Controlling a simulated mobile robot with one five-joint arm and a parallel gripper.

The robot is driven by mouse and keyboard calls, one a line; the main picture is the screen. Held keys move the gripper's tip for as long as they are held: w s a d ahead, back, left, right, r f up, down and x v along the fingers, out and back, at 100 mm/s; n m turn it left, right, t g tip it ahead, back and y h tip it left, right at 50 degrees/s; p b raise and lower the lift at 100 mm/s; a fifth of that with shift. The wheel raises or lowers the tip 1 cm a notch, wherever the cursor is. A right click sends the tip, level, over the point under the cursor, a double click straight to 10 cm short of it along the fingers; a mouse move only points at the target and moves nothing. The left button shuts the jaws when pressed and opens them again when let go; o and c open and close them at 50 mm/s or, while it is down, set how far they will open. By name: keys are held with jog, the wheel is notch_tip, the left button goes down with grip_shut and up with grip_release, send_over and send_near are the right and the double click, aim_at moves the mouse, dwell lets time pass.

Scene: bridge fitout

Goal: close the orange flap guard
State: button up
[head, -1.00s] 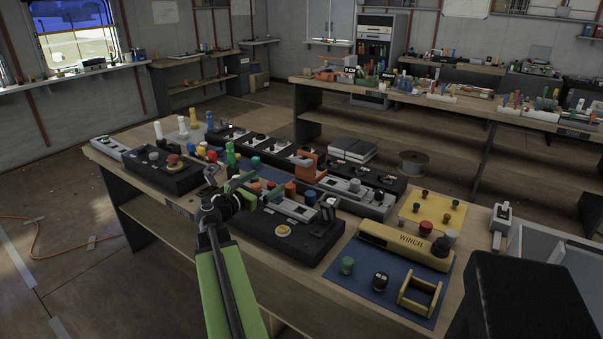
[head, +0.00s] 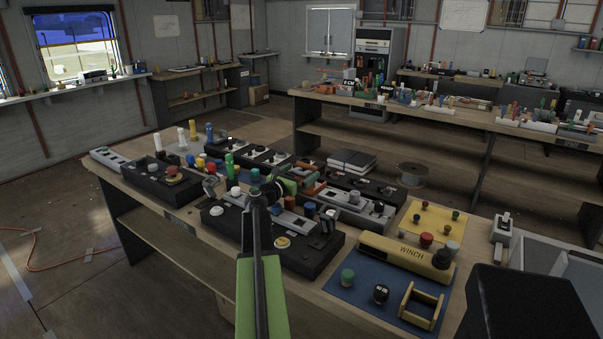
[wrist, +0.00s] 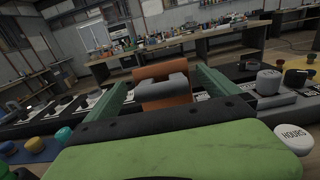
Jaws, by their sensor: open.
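The orange flap guard (head: 314,187) sits on a console in the middle of the bench, partly hidden behind my gripper in the head view. In the wrist view the orange guard (wrist: 146,74) stands up straight ahead, with a grey rounded part (wrist: 163,89) in front of its face. My gripper (head: 289,184) is open and empty. In the wrist view its two green fingers (wrist: 160,80) stand on either side of the guard, which shows in the gap between them. I cannot tell whether a finger touches it.
A black console (head: 228,222) with knobs lies below my arm. Grey switch panels (head: 358,209) and a yellow WINCH box (head: 405,250) stand to the right. Several coloured knobs and posts crowd the left. A second long bench (head: 420,115) stands behind, across open floor.

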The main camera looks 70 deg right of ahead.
jog(key=shift+x, duration=1.1)
